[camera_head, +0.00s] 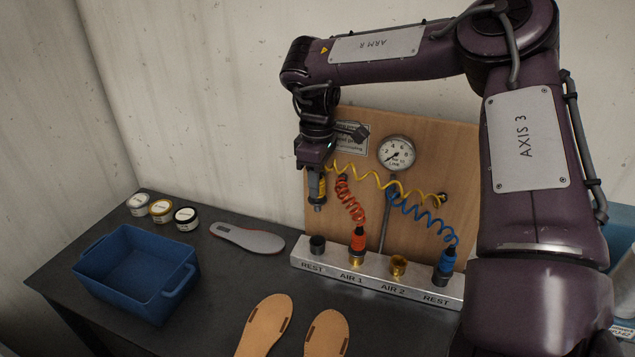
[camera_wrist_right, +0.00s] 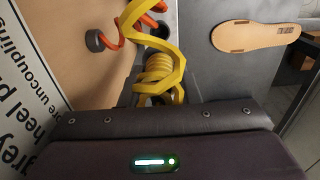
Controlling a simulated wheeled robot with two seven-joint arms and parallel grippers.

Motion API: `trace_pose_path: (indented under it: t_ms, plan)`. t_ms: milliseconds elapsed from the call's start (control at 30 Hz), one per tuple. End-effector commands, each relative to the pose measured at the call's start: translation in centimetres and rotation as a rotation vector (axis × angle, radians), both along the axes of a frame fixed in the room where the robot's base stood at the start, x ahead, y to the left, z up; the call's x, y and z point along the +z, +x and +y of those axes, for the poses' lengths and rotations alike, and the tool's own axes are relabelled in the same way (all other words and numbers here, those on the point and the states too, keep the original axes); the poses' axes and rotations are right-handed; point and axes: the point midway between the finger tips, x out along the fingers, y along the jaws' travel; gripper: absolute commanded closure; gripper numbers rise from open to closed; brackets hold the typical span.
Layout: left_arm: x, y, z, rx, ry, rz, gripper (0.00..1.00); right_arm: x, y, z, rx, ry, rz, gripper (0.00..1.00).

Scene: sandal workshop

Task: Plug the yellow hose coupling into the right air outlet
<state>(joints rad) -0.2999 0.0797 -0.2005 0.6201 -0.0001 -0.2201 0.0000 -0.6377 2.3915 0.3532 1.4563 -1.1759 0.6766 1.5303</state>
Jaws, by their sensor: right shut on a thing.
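My right gripper (camera_head: 317,172) is shut on the yellow hose coupling (camera_head: 318,196). It holds the coupling nose down, above and apart from the left REST holder (camera_head: 317,245), which is dark and empty. The coiled yellow hose (camera_head: 385,181) runs from the coupling to the board. In the right wrist view the hose (camera_wrist_right: 174,40) partly covers the view below the gripper. The right air outlet, AIR 2 (camera_head: 398,266), is an empty brass socket on the metal rail. AIR 1 holds the orange coupling (camera_head: 358,240). My left gripper is not in view.
The blue coupling (camera_head: 446,260) stands in the right REST holder. Orange and blue coiled hoses hang before the wooden board (camera_head: 440,150) with a pressure gauge (camera_head: 396,153). A blue crate (camera_head: 125,285), several tins, a grey insole (camera_head: 247,238) and tan soles (camera_head: 265,325) lie on the table.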

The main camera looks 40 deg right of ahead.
Motion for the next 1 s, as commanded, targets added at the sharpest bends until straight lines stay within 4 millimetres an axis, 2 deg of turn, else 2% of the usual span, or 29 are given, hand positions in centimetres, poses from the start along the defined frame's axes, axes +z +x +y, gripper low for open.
trace_pose_path:
  t_ms: [300,467,900,1000]
  plan:
    - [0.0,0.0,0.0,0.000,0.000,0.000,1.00,0.1,0.0,0.0,0.000,0.000,0.000,0.87]
    - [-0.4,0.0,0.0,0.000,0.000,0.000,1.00,-0.6,0.0,0.0,0.000,0.000,0.000,0.87]
    - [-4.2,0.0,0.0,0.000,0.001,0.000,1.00,-6.6,0.0,0.0,0.000,0.002,0.001,0.87]
    - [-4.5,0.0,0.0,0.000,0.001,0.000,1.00,-7.3,0.0,0.0,0.000,0.000,0.000,0.87]
